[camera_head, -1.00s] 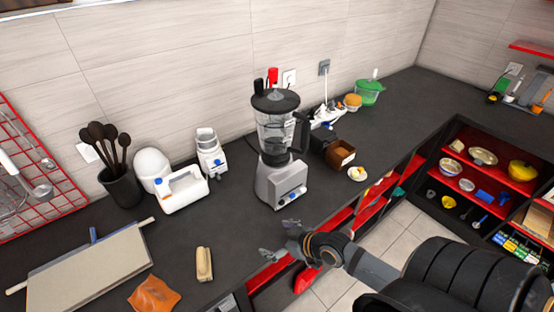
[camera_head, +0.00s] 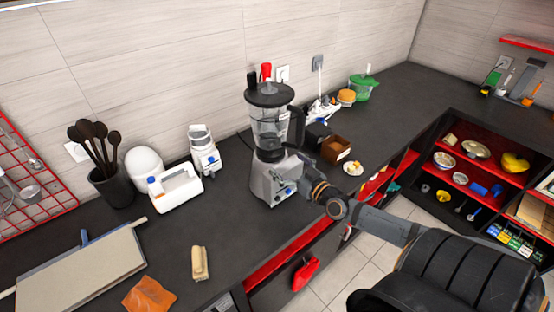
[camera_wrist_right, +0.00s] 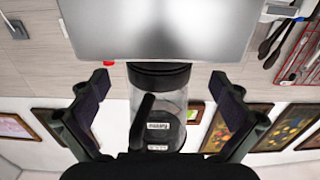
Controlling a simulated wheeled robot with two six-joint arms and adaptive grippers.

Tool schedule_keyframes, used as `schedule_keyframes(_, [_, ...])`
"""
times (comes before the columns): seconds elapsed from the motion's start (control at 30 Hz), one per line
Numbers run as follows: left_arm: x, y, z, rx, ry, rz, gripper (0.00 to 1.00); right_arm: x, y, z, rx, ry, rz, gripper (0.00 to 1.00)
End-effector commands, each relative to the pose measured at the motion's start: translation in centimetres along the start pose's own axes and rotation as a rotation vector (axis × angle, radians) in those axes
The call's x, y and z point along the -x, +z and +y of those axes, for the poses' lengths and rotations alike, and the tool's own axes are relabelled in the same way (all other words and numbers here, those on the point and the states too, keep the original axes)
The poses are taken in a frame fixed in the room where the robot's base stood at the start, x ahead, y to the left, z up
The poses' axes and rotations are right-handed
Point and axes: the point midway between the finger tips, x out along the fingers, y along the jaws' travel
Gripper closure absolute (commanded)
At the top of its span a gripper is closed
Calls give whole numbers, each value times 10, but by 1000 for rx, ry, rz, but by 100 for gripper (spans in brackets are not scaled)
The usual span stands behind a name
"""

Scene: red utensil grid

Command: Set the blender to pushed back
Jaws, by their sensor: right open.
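The blender (camera_head: 265,186) stands upright on the dark counter, with a grey base, a clear jar and a black lid. Blue-marked controls show on the front of its base. My right gripper (camera_head: 299,178) is at the front right of the base, partly covering it. In the right wrist view the blender (camera_wrist_right: 155,30) appears upside down, its grey base filling the top. There my right gripper (camera_wrist_right: 158,82) is open, one finger to each side of the blender, with nothing held. Whether it touches the base I cannot tell. My left gripper is out of view.
A small white appliance (camera_head: 204,150) and a white bottle carrier (camera_head: 175,188) stand left of the blender. The tiled wall (camera_head: 190,60) rises behind. Open red shelves lie below the counter.

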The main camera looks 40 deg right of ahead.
Motion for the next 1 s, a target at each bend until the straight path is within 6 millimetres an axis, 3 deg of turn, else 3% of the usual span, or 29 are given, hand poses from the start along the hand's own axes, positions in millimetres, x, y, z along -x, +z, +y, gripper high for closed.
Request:
schedule_keyframes(0.1, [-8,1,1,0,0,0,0,-23,1,0,-3,3,6,0])
schedule_keyframes(0.3, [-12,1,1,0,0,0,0,-46,1,0,-2,2,1,0])
schedule_keyframes(0.63, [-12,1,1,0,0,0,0,-50,0,0,1,-1,-1,0])
schedule_keyframes(1.0, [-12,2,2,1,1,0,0,-50,0,0,0,-1,-1,49])
